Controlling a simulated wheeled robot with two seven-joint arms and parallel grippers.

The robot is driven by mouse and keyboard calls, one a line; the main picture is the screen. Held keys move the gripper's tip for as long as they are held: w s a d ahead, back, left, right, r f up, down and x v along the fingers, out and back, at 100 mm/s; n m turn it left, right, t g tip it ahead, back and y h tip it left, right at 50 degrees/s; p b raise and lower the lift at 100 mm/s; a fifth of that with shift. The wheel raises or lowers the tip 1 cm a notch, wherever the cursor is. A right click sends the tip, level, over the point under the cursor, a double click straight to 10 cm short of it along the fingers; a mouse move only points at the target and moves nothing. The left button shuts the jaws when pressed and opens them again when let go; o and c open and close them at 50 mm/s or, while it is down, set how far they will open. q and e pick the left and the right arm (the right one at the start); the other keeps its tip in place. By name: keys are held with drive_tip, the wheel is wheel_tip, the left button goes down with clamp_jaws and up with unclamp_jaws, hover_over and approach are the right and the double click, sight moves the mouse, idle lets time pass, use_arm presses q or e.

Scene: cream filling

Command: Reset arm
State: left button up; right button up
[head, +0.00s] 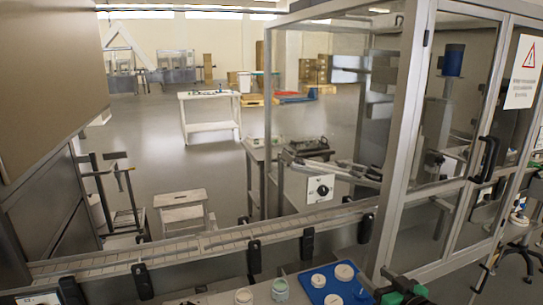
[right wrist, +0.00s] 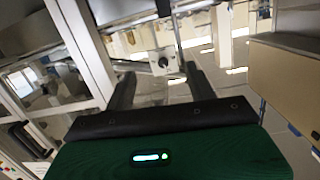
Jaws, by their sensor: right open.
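My right gripper (head: 402,286), green and black, is at the bottom edge of the head view, right of the blue tray. In the right wrist view its two black fingers (right wrist: 160,84) stand apart with nothing between them. A machine's control box with a round black knob (right wrist: 164,63) shows beyond the fingers, apart from them. My left gripper is in neither view.
A blue tray (head: 318,296) holds white round pieces, with small jars (head: 280,290) to its left. A conveyor (head: 190,246) crosses behind them. A glazed metal-framed enclosure (head: 404,150) stands at the right. A step stool (head: 181,205) stands behind the conveyor.

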drive_tip(key=s+a+f+g+h, duration=0.2)
drive_tip(key=s+a+f+g, duration=0.15)
drive_tip(key=s+f, duration=0.85)
drive_tip(key=s+f+g+h, duration=0.1)
drive_tip(key=s+f+g, duration=0.3)
drive_tip(key=s, duration=0.7)
drive_tip(key=s+f+g+h, duration=0.2)
drive_tip(key=s+f+g, duration=0.25)
drive_tip(key=s, duration=0.75)
wheel_tip(320, 180, down, 30)
drive_tip(key=g, duration=0.1)
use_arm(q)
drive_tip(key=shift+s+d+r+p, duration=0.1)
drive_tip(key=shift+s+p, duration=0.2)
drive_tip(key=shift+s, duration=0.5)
use_arm(e)
drive_tip(key=s+d+f, duration=0.2)
drive_tip(key=s+f, duration=0.7)
drive_tip(key=f, duration=0.1)
drive_tip(key=s+d+f+g, duration=0.1)
drive_tip(key=s+d+f, duration=0.1)
drive_tip(key=s+f, duration=0.7)
drive_tip(key=shift+s+d+f, duration=0.15)
drive_tip(key=shift+s+f, duration=0.2)
drive_tip(key=shift+s, duration=0.15)
